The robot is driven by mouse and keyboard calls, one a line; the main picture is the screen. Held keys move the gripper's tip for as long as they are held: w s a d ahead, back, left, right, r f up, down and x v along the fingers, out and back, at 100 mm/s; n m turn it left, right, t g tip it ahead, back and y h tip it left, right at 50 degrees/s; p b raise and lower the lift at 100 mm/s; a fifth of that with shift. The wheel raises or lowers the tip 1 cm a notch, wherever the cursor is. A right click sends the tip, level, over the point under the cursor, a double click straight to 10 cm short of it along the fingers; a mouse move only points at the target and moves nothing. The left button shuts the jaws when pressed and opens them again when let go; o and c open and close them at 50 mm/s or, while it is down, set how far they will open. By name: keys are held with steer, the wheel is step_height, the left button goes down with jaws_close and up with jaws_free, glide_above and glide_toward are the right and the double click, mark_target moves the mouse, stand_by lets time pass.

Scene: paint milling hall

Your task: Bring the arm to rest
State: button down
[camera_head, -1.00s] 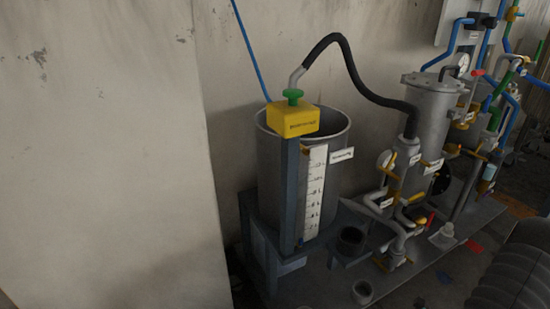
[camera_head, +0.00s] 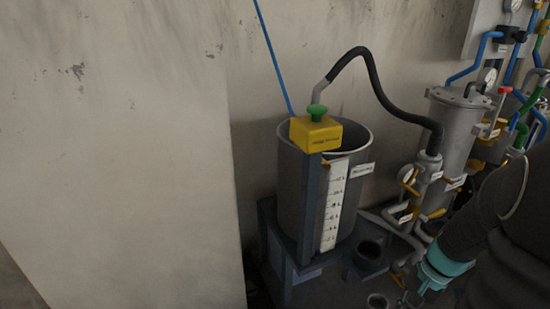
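My dark arm with teal bands (camera_head: 447,262) comes in from the right edge and reaches down to the lower right. Its end, my gripper (camera_head: 410,297), is small and dark near the bottom edge, in front of the pipework. I cannot make out its fingers, or whether it holds anything.
An open grey metal tank (camera_head: 290,190) with a white level scale (camera_head: 333,205) and a yellow box with a green button (camera_head: 316,134) stands on a dark frame. A black hose (camera_head: 385,95) runs toward a lidded vessel (camera_head: 458,125) and valves. A pale wall panel (camera_head: 120,170) fills the left.

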steer(key=s+a+r+n+t+h+p, duration=0.1)
steer(key=s+a+r+n+t+h, duration=0.1)
steer(key=a+r, duration=0.4)
steer(key=s+a+r+n+t+h+p, duration=0.1)
steer(key=s+a+r+n+t, duration=0.3)
steer(key=r, duration=1.1)
steer(key=a+n+p, duration=0.1)
steer(key=a+n, duration=0.2)
steer(key=shift+a+r+h, duration=0.3)
steer(key=shift+h, duration=0.1)
